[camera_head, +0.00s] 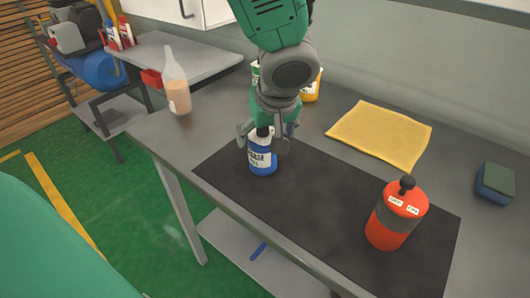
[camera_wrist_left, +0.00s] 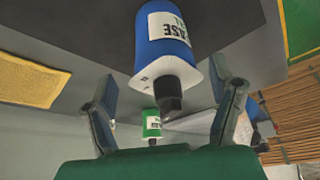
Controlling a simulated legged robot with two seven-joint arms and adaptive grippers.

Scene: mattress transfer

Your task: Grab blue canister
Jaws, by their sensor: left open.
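The blue canister (camera_head: 262,158) stands upright on the black mat, with a white label and a dark cap. In the left wrist view the blue canister (camera_wrist_left: 166,45) shows large and upside down, with its dark nozzle between the fingers. My left gripper (camera_head: 265,135) comes down from above over the canister's top. Its fingers are open on either side of the cap, and they also show spread in the left wrist view (camera_wrist_left: 165,105). Whether a finger touches the canister is not clear. My right gripper is not in view.
An orange-red canister (camera_head: 396,215) stands on the black mat (camera_head: 310,215) at right. A yellow cloth (camera_head: 380,135), a sponge (camera_head: 495,180) and a clear bottle (camera_head: 176,85) lie or stand on the table. A green-labelled bottle (camera_wrist_left: 151,123) and yellow container (camera_head: 312,88) are behind my arm.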

